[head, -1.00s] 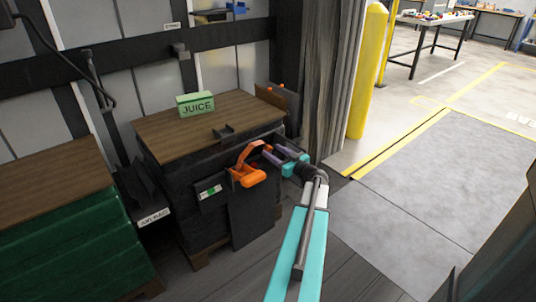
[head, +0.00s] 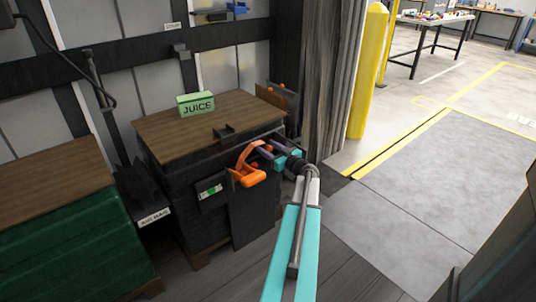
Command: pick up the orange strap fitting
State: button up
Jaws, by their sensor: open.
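The orange strap fitting (head: 250,177) sits at the upper front of the dark wrapped pallet stack, with a curved orange strap or handle (head: 248,151) rising above it. My gripper (head: 266,151) is open, just right of and above the fitting, its fingers towards the orange strap. From this view I cannot tell whether a finger touches the strap. Part of the fitting's far side is hidden.
A green JUICE box (head: 196,104) stands on the wooden top (head: 165,127) of the stack. A yellow post (head: 366,75) and open floor lie right.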

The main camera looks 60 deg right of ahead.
aim_at(268, 147)
jog(key=c, duration=1.2)
jog(key=shift+o, duration=0.2)
jog(key=shift+r, duration=0.1)
jog(key=shift+r+p, duration=0.35)
jog(key=shift+r, duration=4.6)
